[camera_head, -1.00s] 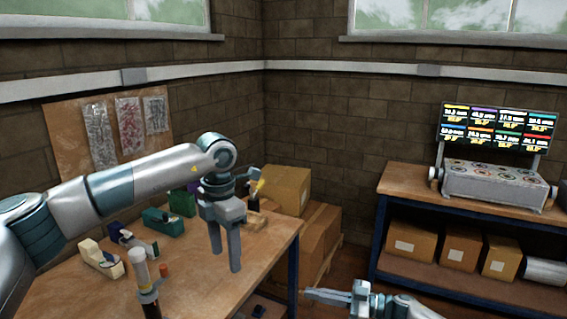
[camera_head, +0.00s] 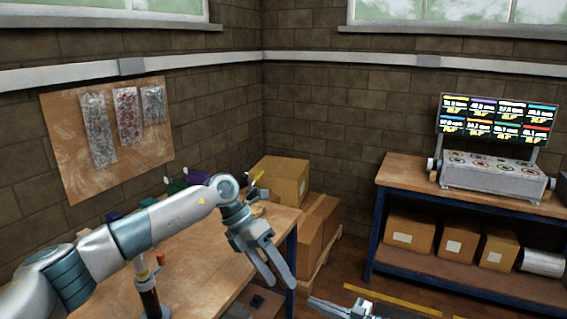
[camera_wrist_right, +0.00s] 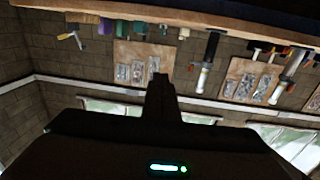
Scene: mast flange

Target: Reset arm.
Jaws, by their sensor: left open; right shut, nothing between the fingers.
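My left arm reaches in from the left over the wooden workbench (camera_head: 200,262). Its gripper (camera_head: 281,282) is open and empty, angled down and to the right, just past the bench's right edge in the picture. My right gripper (camera_head: 314,301) shows at the bottom edge of the head view, pointing left, shut and empty. Its dark closed fingers (camera_wrist_right: 159,82) stand in the middle of the right wrist view, which looks tilted and upside down. A post with a pale upper part and dark lower part (camera_head: 149,299) stands upright on the bench, partly hidden by my left arm.
Cardboard boxes (camera_head: 281,180) are stacked on a pallet behind the bench. A second workbench (camera_head: 405,172) at the right bears a grey device (camera_head: 492,178) and a display panel (camera_head: 497,121), with boxes on its lower shelf. Small coloured tools are mostly hidden behind my left arm.

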